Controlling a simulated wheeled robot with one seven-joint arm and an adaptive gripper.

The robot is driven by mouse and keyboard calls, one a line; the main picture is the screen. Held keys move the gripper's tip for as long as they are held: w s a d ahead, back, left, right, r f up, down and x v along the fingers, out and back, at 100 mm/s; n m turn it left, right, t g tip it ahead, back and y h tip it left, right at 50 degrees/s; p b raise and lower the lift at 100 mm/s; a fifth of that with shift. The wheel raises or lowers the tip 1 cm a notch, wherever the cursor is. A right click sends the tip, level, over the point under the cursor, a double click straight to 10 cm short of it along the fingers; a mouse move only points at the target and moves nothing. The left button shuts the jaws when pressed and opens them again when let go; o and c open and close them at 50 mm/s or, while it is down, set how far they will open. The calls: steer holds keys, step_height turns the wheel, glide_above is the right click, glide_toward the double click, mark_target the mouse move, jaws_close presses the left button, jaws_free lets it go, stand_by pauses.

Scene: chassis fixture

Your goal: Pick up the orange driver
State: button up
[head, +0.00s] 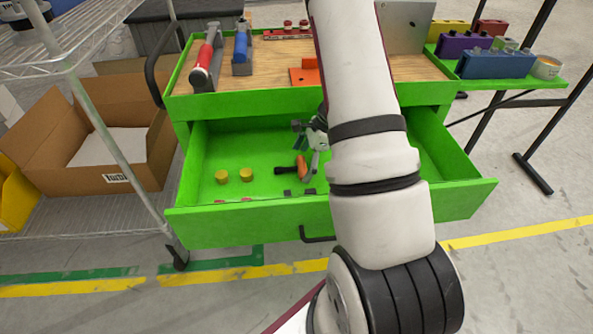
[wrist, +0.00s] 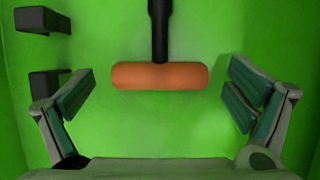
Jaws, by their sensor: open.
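The orange driver (head: 302,168) lies on the floor of the open green drawer (head: 250,220). It has an orange cross handle and a black shaft. In the wrist view the orange handle (wrist: 160,76) lies crosswise between the fingers, with the black shaft (wrist: 158,30) running to the top edge. My gripper (head: 315,145) is inside the drawer, close to the driver; my arm hides part of it in the head view. In the wrist view my gripper (wrist: 160,100) is open, one finger on each side of the handle, with green gaps showing between handle and fingers.
Two yellow round pieces (head: 234,176) stand in the drawer to the left. Dark brackets (wrist: 42,52) show at the wrist view's left. Tools lie on the wooden top (head: 270,75) above the drawer. A cardboard box (head: 95,140) and wire shelf are at left.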

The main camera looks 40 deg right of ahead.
steer(key=c, duration=1.3)
